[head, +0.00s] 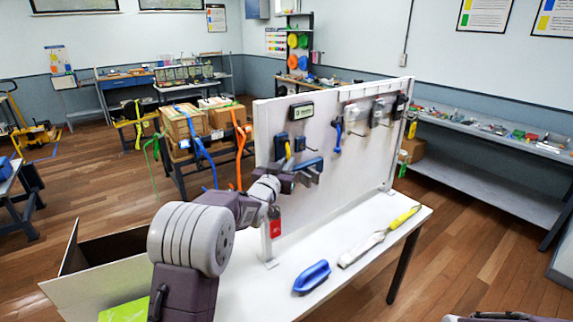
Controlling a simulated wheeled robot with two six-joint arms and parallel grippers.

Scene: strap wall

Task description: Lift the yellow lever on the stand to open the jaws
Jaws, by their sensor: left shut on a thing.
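The yellow lever (288,150) slants down across the left part of the upright white panel, beside a dark blue block (281,144) and a dark block (299,143). My left gripper (309,171) is in front of the panel, just below and right of the visible part of the lever. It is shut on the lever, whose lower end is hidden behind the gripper. The stand's jaws are too small and covered to make out. My right gripper cannot be made out; only a grey part shows at the bottom right edge.
The white panel (338,110) stands on a white table (385,246) and carries several small hanging devices. A blue handled thing (312,277) and a yellow-handled tool (383,233) lie on the tabletop. A red tag (275,223) hangs near my left arm.

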